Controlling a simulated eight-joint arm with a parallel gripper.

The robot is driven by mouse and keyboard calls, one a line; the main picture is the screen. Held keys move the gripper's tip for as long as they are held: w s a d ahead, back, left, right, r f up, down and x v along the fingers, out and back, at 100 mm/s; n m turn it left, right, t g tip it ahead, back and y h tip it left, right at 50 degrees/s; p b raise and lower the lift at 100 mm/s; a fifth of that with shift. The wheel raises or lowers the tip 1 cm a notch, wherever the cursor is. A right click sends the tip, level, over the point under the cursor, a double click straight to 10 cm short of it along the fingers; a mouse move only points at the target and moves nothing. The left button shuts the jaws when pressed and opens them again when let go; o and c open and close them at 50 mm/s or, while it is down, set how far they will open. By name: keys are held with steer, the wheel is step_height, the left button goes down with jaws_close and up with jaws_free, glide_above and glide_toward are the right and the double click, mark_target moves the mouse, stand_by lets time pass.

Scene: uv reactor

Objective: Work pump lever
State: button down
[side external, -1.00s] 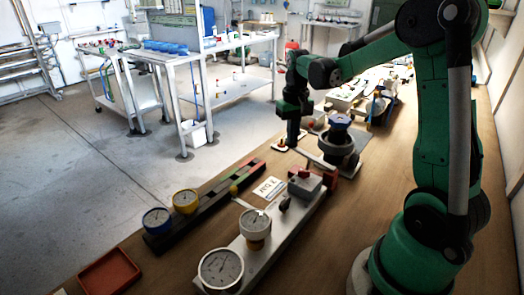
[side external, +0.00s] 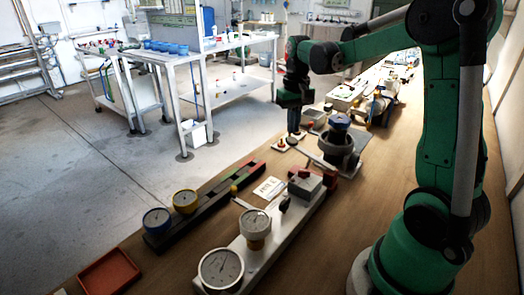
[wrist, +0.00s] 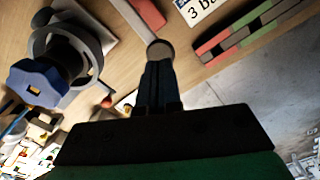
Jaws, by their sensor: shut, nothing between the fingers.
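The pump lever is a pale rod (wrist: 132,18) ending in a round grey knob (wrist: 160,50) in the wrist view. In the side view the lever (side external: 313,153) slants up toward my gripper, in front of the blue-topped valve. My gripper (side external: 294,133) points down at the lever's free end; its fingers (wrist: 158,68) are shut together and empty. In the wrist view the fingertips meet the knob's edge; whether they touch it I cannot tell. The lever's far end by the red block (wrist: 148,12) is partly out of view.
A valve with a blue handwheel (wrist: 38,82) stands close beside the lever. A gauge block with two white dials (side external: 221,268) and a dark rail with coloured segments (side external: 215,202) lie nearer. A red tray (side external: 108,272) sits at the front.

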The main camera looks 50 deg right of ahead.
mark_target(292, 140)
steer(key=shift+f, duration=0.1)
steer(key=shift+f, duration=2.5)
steer(key=shift+r, duration=2.6)
steer(key=shift+f, duration=0.1)
steer(key=shift+f, duration=2.5)
steer(key=shift+r, duration=2.65)
steer(key=shift+f, duration=0.2)
